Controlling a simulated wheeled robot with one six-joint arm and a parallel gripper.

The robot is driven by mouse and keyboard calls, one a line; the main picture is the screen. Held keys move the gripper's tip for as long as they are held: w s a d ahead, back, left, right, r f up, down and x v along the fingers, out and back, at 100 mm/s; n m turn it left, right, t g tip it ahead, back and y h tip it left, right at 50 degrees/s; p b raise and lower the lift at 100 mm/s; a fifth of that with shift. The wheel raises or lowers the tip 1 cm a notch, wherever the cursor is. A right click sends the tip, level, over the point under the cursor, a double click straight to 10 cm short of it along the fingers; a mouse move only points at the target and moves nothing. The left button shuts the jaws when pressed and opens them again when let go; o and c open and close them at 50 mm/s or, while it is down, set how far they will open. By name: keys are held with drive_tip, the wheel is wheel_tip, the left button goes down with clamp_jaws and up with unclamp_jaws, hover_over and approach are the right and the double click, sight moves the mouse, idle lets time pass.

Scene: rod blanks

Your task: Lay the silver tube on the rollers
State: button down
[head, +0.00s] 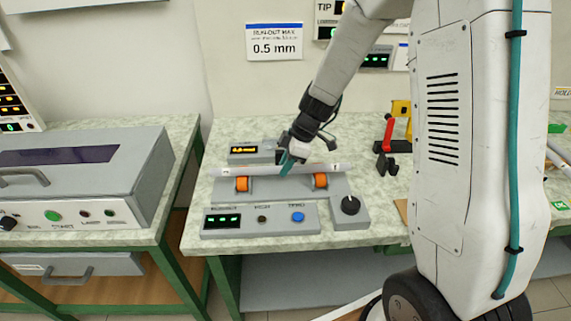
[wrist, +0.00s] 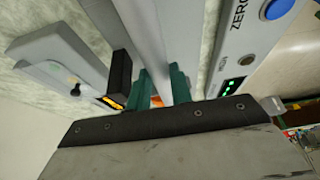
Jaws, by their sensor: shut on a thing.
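The silver tube (head: 235,170) lies level across the test stand in the head view, spanning both orange rollers, the left roller (head: 242,184) and the right roller (head: 320,181). It is right at the roller tops; I cannot tell whether it touches them or is slightly above. My gripper (head: 287,164) comes down from above and is shut on the tube near its middle, between the rollers. In the wrist view the teal fingers (wrist: 161,88) close around the tube (wrist: 135,30). Part of an orange roller shows between the fingers.
The stand's front panel (head: 262,220) has a green display and a blue button, with a black knob (head: 350,205) at its right. A small display box (head: 246,153) stands behind. A red and black fixture (head: 388,145) is to the right. A grey machine (head: 85,175) stands on the left table.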

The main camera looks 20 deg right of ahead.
drive_tip(key=c, duration=1.3)
unclamp_jaws()
drive_tip(key=shift+f, duration=0.15)
drive_tip(key=shift+o, duration=0.2)
drive_tip(key=v, duration=1.2)
drive_tip(key=s+a+r+m+h, duration=0.1)
drive_tip(key=s+r+m, duration=0.25)
drive_tip(key=s, duration=0.25)
drive_tip(key=s+a+r+m, duration=0.2)
drive_tip(key=s+r, duration=0.3)
drive_tip(key=s, duration=0.1)
drive_tip(key=s+r+m+h, duration=0.1)
drive_tip(key=s+m, duration=0.3)
drive_tip(key=s, duration=0.4)
drive_tip(key=s+d+r+m+h, duration=0.1)
drive_tip(key=s+m+h, duration=0.1)
drive_tip(key=s+m, duration=0.3)
drive_tip(key=s, duration=0.3)
drive_tip(key=shift+s+d+r, duration=0.2)
drive_tip(key=shift+s+d, duration=0.05)
drive_tip(key=shift+s, duration=0.15)
